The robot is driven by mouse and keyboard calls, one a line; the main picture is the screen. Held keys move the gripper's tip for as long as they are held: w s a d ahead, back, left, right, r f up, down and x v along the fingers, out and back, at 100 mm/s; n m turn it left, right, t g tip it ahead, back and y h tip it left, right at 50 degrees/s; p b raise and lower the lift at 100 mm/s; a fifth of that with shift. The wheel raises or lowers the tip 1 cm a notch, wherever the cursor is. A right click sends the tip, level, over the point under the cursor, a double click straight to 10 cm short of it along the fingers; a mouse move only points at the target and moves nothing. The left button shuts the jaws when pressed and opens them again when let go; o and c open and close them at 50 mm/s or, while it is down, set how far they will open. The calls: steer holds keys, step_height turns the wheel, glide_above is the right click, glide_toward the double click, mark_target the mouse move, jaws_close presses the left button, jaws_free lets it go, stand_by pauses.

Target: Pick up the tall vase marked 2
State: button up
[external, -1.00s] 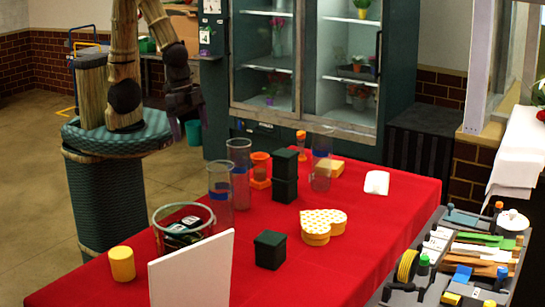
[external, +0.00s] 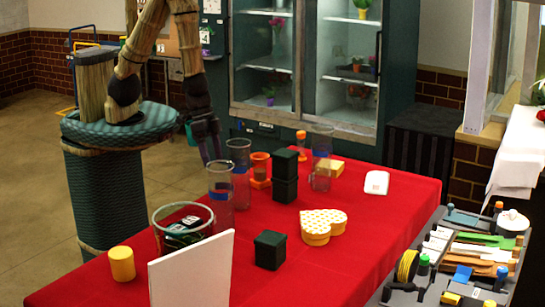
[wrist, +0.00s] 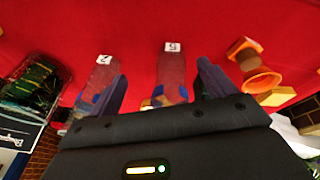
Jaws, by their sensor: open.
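Two tall clear glass vases with blue bands stand upright, side by side, at the table's far edge. The vase whose label appears to read 2 (wrist: 100,76) is at left in the wrist view; it seems to be the one beside the bucket in the external view (external: 221,188). The other vase, its label perhaps 5 (wrist: 172,70), is close to its right (external: 239,165). My gripper (external: 211,157) is open and empty, just behind the vases. In the wrist view, the other vase shows between my fingers (wrist: 162,88), and the left finger partly covers the marked vase.
A glass bucket (external: 158,222) of dark packets stands beside the vases. An orange item (external: 260,168) and stacked dark boxes (external: 285,165) stand on the other side. A third glass vessel (external: 321,170) is beyond.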

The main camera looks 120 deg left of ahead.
steer(key=d+f+n+t+h+p, duration=0.1)
steer(key=d+f+n+h, duration=0.1)
steer(key=n, duration=0.1)
steer(key=d+f+n+t+h+p, duration=0.1)
steer(key=d+f+n+h, duration=0.1)
steer(key=f+n, duration=0.1)
steer(key=d+f+n+t+h+p, duration=0.1)
steer(key=f+n+h, duration=0.1)
steer(key=n, duration=0.1)
steer(key=shift+s+d+f+p, duration=0.15)
steer(key=shift+d+f+p, duration=0.25)
step_height(320, 180, up, 8)
steer(key=d+n+t+p, duration=0.1)
steer(key=n+t+p, duration=0.2)
steer(key=n+t, duration=0.7)
steer(key=n, duration=0.8)
steer(key=shift+d+f+h, duration=0.25)
steer(key=shift+d+h, duration=0.05)
steer(key=shift+d, duration=0.1)
